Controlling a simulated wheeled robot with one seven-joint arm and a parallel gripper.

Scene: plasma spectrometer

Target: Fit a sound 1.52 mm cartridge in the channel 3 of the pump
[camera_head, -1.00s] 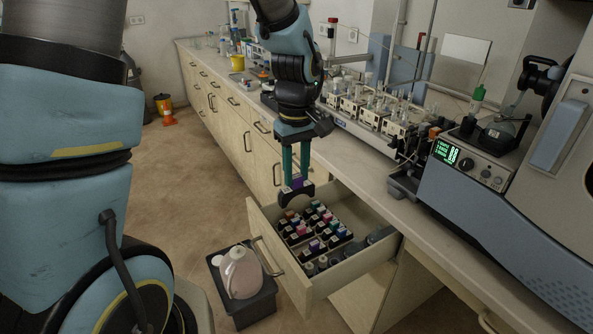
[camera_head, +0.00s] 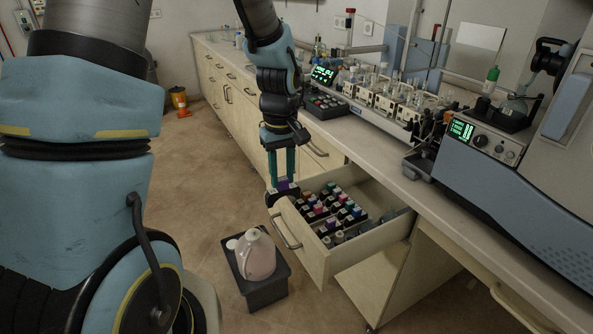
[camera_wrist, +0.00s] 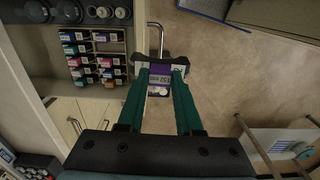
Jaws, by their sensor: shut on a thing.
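My gripper (camera_head: 284,188) is shut on a purple-and-white cartridge (camera_wrist: 160,82) with dark end pieces, held between the teal fingers. Its label carries dark digits too small to read surely. In the head view the purple cartridge (camera_head: 282,184) shows at the fingertips, by the front left corner of the open drawer (camera_head: 303,250). Several cartridges with coloured labels stand in rows in the drawer (camera_head: 333,208), and they also show in the wrist view (camera_wrist: 95,60). A small dark unit (camera_head: 420,163), possibly the pump, sits on the bench beside the blue-grey instrument (camera_head: 500,185); its channels cannot be made out.
A dark bin (camera_head: 262,290) with a pinkish jug (camera_head: 256,256) stands on the floor before the drawer.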

